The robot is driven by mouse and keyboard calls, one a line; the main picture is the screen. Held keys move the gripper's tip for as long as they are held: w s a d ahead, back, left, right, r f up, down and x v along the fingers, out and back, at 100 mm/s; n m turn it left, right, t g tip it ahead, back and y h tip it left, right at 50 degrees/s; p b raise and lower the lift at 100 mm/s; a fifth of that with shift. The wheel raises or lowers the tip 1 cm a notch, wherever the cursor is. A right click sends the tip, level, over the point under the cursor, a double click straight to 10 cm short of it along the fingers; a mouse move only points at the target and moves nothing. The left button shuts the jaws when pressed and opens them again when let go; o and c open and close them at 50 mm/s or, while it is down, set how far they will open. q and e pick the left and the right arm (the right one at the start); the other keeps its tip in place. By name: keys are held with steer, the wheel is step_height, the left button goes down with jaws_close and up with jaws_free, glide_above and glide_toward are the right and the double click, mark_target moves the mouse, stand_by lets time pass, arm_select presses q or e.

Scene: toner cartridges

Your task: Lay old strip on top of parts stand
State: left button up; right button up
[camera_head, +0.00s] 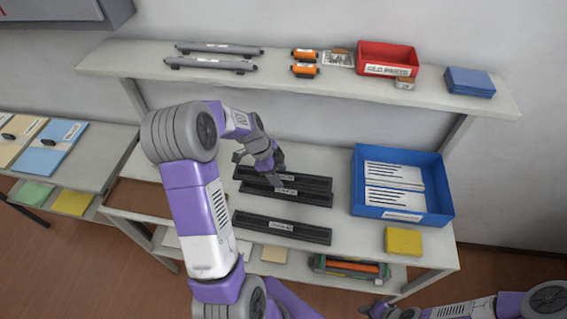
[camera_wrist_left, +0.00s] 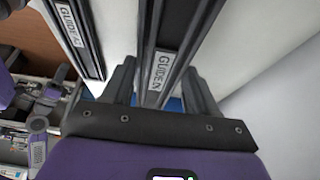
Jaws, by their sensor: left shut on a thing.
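My left gripper (camera_head: 275,177) reaches down over the middle of the bench and is shut on a long black strip (camera_head: 310,199) with a white label. In the left wrist view the held strip (camera_wrist_left: 178,35) runs between the fingers (camera_wrist_left: 162,88). Another black piece (camera_head: 315,182) shows close behind it; I cannot tell how the two touch. A separate black labelled strip (camera_head: 305,233) lies nearer the bench front, and a strip also shows at the left of the wrist view (camera_wrist_left: 83,40). Which strip is old is unclear. My right gripper (camera_head: 378,309) is at the bottom edge, its jaws unclear.
A blue tray (camera_head: 436,208) with white packs and a yellow block (camera_head: 403,241) stand at the bench's right. A shelf (camera_head: 330,82) overhangs the back, holding a red bin (camera_head: 388,54) and grey rollers (camera_head: 210,64). A side stand (camera_head: 92,160) at left bears folders.

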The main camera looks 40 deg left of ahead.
arm_select(q)
steer(key=w+a, duration=0.1)
steer(key=w, duration=0.1)
steer(key=w+a, duration=0.1)
steer(key=w, duration=0.2)
steer(key=w+a+f, duration=0.1)
steer(key=w+a, duration=0.1)
steer(key=shift+w+a, duration=0.1)
steer(key=shift+w, duration=0.25)
step_height(320, 180, down, 6)
steer(key=shift+r+b, duration=0.1)
steer(key=shift+b, duration=0.2)
steer(key=shift+w+a, duration=0.1)
steer(key=shift+w, duration=0.05)
steer(key=shift+f, duration=0.3)
steer(key=o, duration=1.1)
steer(key=shift+r, duration=0.1)
